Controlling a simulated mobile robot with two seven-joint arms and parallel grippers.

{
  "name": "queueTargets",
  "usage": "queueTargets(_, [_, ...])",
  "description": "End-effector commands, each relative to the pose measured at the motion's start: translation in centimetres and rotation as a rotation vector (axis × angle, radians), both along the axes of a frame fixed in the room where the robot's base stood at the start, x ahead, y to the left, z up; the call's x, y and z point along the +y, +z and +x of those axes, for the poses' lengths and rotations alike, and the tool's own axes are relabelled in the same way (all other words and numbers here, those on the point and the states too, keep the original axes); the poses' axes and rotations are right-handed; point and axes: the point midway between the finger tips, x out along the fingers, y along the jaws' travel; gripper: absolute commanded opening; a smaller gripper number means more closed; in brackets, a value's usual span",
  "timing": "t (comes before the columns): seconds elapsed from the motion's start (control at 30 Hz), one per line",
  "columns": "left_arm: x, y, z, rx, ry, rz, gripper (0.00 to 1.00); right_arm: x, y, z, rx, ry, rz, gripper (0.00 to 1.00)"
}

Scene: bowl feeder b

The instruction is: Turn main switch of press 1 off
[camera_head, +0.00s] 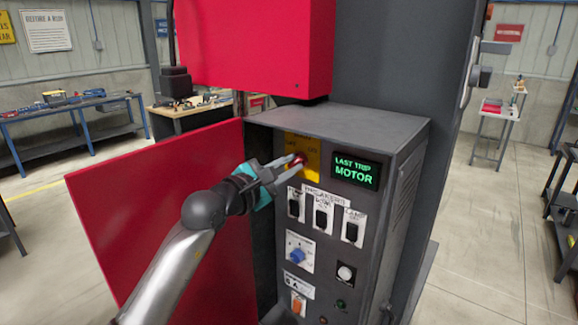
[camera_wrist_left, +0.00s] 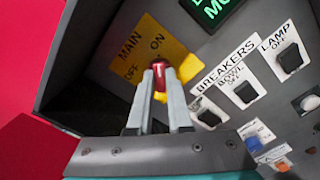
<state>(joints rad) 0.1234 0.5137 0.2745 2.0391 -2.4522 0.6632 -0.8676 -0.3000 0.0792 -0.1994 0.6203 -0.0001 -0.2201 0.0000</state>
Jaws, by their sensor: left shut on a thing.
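The main switch is a red handle (camera_head: 299,158) on a yellow plate (camera_head: 312,160) at the top left of the grey control panel. In the left wrist view the yellow plate (camera_wrist_left: 181,62) reads MAIN, OFF and ON. The red handle (camera_wrist_left: 159,74) there stands roughly in line with the word ON, though the fingers partly hide it. My left gripper (camera_head: 292,168) is shut on the red handle, one finger on each side, as the left wrist view also shows (camera_wrist_left: 159,84). My right gripper is out of view.
A red door (camera_head: 165,215) stands open left of the panel. A green-lit display (camera_head: 355,170) reads LAST TRIP MOTOR. Several black breaker switches (camera_head: 321,219) and a blue knob (camera_head: 297,255) sit below the main switch. Open floor (camera_head: 480,230) lies at right.

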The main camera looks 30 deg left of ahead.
Motion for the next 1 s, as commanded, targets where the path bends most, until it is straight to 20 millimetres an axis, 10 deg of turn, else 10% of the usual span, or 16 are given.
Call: queueTargets(1.0, [0.1,0.0,0.0,0.039,0.000,-0.501,0.00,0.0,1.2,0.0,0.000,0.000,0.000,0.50])
